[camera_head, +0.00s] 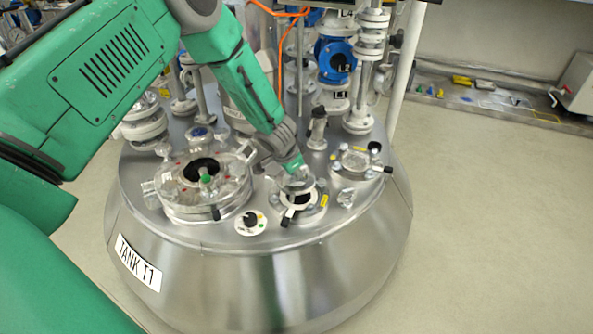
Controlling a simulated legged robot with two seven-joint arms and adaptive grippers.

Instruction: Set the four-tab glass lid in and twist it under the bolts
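My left arm reaches in from the left, and my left gripper (291,166) points down over a small round port (302,210) on the steel tank top. A clear, glassy disc-like piece (297,183), which looks like the glass lid, is right under the fingertips, above the port's dark opening. I cannot tell whether the fingers grip it or whether it touches the port. Its tabs are too small to make out. The port's ring has dark bolts or clamps at its edge, partly hidden by the gripper. My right gripper is not in view.
Left of the port is a larger glass-covered manhole (205,190); to the right is another small port (354,162). A round dial (250,222) sits in front. A clear faceted piece (347,198) lies at right. Pipes and a blue valve (336,62) rise behind.

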